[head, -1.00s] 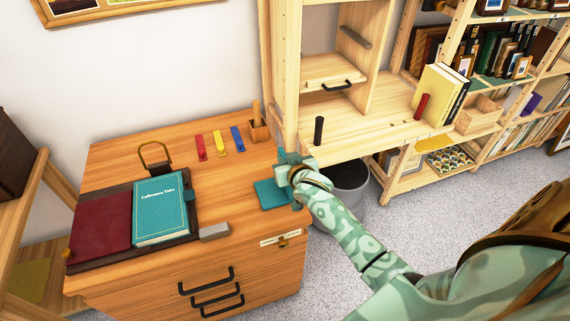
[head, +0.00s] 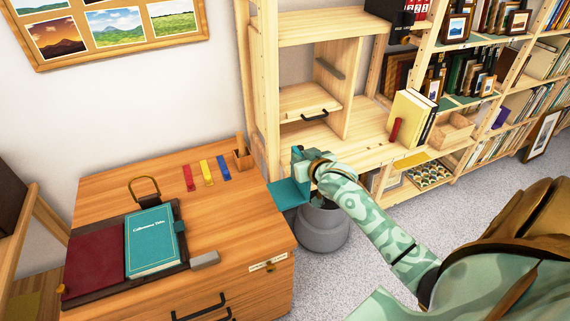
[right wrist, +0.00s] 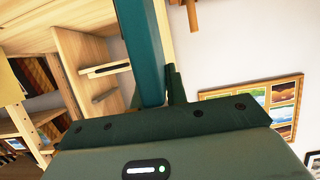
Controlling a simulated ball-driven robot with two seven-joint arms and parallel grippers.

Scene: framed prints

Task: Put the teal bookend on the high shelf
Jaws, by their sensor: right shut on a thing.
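The teal bookend (head: 288,194) is held in my right gripper (head: 304,160), off the desk, beside its right edge and in front of the pale wooden shelf unit (head: 258,90). One plate lies roughly flat and the other stands up by the jaws. In the right wrist view the bookend (right wrist: 140,50) runs up from between the jaws. The shelf unit has an upper board (head: 310,27), a cubby with a black-handled drawer and a lower board (head: 365,125). Which board is the high shelf I cannot tell for certain. My left gripper is out of view.
A grey bin (head: 322,228) stands below my gripper.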

